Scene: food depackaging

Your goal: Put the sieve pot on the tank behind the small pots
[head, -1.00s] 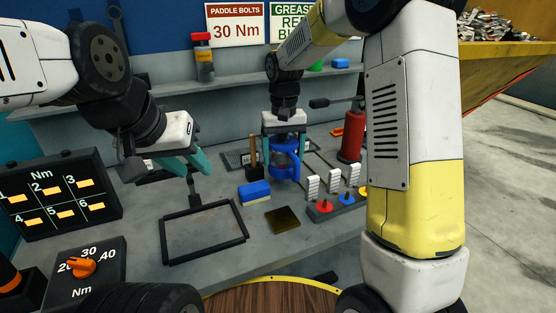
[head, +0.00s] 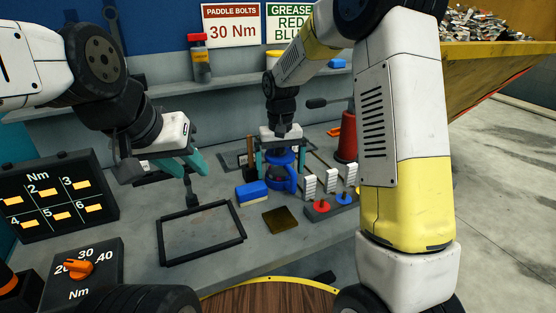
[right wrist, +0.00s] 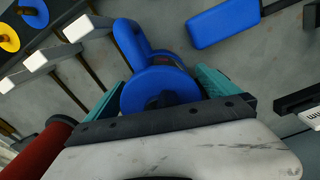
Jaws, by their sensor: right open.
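The blue pot with a side handle (head: 284,180), which I take to be the sieve pot, stands upright on the grey bench. My right gripper (head: 279,158) is above it, with teal fingers on either side. In the right wrist view the pot's round blue top (right wrist: 158,90) lies between the open fingers; whether they touch it is unclear. Small red (head: 320,206) and blue (head: 346,198) knobbed pieces stand front right of the pot. I cannot tell which thing is the tank.
A blue-and-white block (head: 252,193) lies left of the pot, a dark square plate (head: 280,219) in front. A black frame (head: 203,262) lies further left. A red cylinder (head: 347,138) stands back right. White blocks on rods (head: 309,187) are close to the pot's right.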

